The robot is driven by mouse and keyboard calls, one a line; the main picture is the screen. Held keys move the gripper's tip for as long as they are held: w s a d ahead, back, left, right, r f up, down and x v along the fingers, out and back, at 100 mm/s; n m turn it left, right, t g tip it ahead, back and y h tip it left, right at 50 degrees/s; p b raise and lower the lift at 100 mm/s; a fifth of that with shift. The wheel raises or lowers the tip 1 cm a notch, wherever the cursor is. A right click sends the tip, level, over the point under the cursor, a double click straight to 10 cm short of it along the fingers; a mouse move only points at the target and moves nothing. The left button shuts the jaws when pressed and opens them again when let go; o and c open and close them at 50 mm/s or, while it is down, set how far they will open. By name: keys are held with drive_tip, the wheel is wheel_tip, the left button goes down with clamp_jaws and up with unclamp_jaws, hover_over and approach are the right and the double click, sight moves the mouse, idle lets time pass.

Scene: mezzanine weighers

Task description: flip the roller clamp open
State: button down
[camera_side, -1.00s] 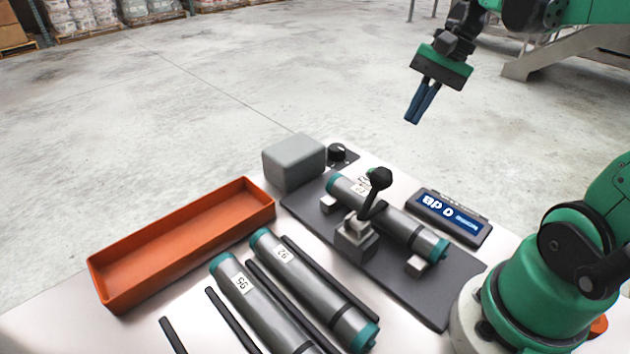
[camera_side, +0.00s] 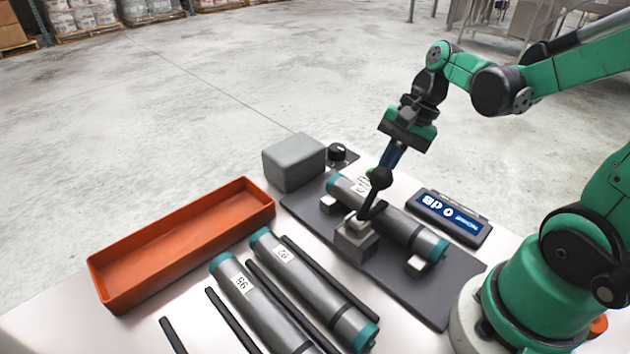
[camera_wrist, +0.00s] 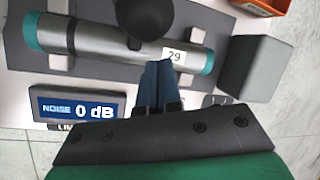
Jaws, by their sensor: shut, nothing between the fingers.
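The roller clamp's lever with its black knob (camera_side: 380,178) stands up from a grey block (camera_side: 356,238) on the dark base plate. A grey roller (camera_side: 402,222) with teal ends lies across supports on that plate, under the lever. In the wrist view the black knob (camera_wrist: 145,18) hangs over the roller (camera_wrist: 85,38), beside its label "29". My gripper (camera_side: 384,168) is shut and empty, just behind the knob in the side view. In the wrist view its blue fingers (camera_wrist: 156,68) point at the roller near the label. Whether they touch the knob is unclear.
A display (camera_side: 448,216) reading "0 dB" sits right of the roller. An orange tray (camera_side: 182,243) is at left. Two labelled rollers (camera_side: 262,300) lie in front between dark rails.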

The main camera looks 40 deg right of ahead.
drive_tip(key=shift+s+a+r, duration=0.45)
drive_tip(key=shift+a+r, duration=0.05)
drive_tip(key=shift+a, duration=0.1)
drive_tip(key=shift+a+r, duration=0.1)
drive_tip(key=shift+a+r+h, duration=0.15)
drive_tip(key=shift+h, duration=0.25)
drive_tip(key=shift+a+r+h, duration=0.2)
drive_tip(key=shift+h, duration=0.2)
drive_tip(key=shift+a+r+h, duration=0.35)
drive_tip(key=shift+a+h, duration=0.15)
drive_tip(key=shift+h, duration=0.1)
drive_tip(key=a+h, duration=0.5)
drive_tip(key=a, duration=0.4)
drive_tip(key=shift+a+r+n+h, duration=0.25)
drive_tip(key=shift+r+n+h, duration=0.05)
drive_tip(key=shift+r+h, duration=0.15)
